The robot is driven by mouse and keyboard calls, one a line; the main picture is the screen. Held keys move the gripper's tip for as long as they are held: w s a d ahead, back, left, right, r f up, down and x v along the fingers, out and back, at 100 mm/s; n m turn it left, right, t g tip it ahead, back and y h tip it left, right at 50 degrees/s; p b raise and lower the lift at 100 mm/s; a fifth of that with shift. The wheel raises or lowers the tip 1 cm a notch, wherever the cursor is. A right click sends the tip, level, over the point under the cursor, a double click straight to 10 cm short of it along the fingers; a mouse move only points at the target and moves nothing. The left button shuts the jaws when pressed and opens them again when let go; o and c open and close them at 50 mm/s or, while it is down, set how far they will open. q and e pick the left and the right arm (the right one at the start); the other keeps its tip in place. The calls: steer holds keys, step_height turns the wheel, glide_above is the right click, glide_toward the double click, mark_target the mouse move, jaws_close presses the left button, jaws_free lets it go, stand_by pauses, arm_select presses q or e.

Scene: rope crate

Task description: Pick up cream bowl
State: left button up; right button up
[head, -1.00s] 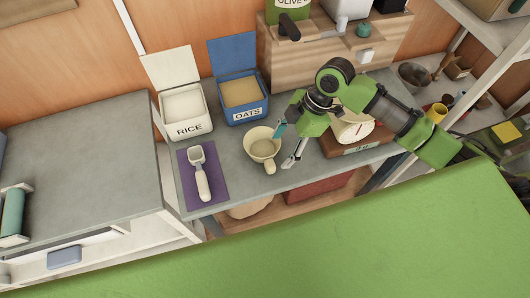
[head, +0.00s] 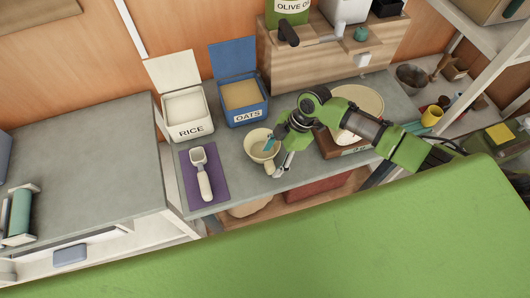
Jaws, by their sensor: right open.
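The cream bowl (head: 256,138) stands upright on the grey counter, in front of the blue oats box, with its handle toward the front edge. My right gripper (head: 274,158) is open at the bowl's right side. One finger, with a teal pad, overlaps the bowl's opening and the other is outside near the handle. I cannot tell whether either finger touches the bowl. The gripper hides part of the bowl's right rim. My left gripper is not in view.
A white scoop (head: 202,178) lies on a purple mat (head: 219,184) to the left. Behind are the rice box (head: 189,130) and oats box (head: 247,112). A kitchen scale (head: 358,101) is right of the bowl, behind my arm.

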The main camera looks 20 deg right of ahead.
mark_target(270, 161)
steer(key=shift+p+x, duration=0.35)
steer(key=shift+x, duration=1.35)
steer(key=shift+a, duration=0.1)
steer(key=c, duration=1.4)
steer(key=shift+w+r, duration=0.1)
steer(key=shift+r+b, duration=0.55)
steer(key=shift+r, duration=0.2)
steer(key=s+a+r+b, duration=0.1)
steer(key=s+r, duration=0.2)
steer(key=s, duration=0.1)
steer(key=s+a+r+b, duration=0.1)
steer(key=s+a+r, duration=0.1)
steer(key=s+r, duration=0.2)
steer(key=s+a+r+b, duration=0.2)
steer(key=s+r, duration=0.2)
steer(key=s, duration=0.1)
steer(key=shift+r, duration=0.25)
